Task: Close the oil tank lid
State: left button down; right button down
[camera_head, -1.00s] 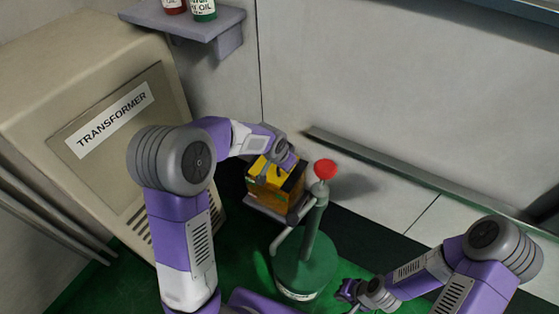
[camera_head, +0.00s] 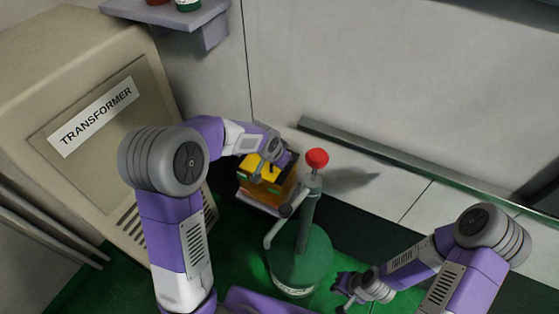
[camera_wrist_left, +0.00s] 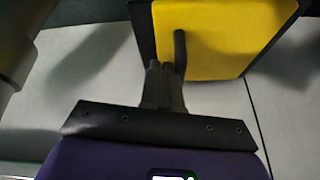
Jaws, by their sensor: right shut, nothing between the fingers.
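A yellow and black box (camera_head: 257,172) with an orange-brown front stands near the wall in the head view. In the left wrist view its yellow panel (camera_wrist_left: 215,40) has a dark edge and a dark rod-like handle (camera_wrist_left: 180,50). My left gripper (camera_head: 268,172) is at the top of the box, and in the wrist view its fingers (camera_wrist_left: 160,72) are beside the handle. I cannot tell whether they grip it. A green tank (camera_head: 302,258) with a red knob (camera_head: 317,157) stands in front; which part is the oil tank lid is unclear. My right gripper (camera_head: 342,289) is shut and empty, low near the tank's right side.
A beige transformer cabinet (camera_head: 45,95) stands at the left. A long dark rail (camera_head: 400,165) runs along the wall's foot. Green floor (camera_head: 235,240) shows between the box and the tank.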

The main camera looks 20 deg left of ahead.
pick_arm(q)
jog(key=shift+s+a+f, duration=0.15)
jog(key=shift+s, duration=0.25)
jog(key=p+v, duration=0.2)
jog(key=v, duration=0.5)
jog(key=shift+w+r, duration=0.2)
jog(key=shift+r, duration=0.15)
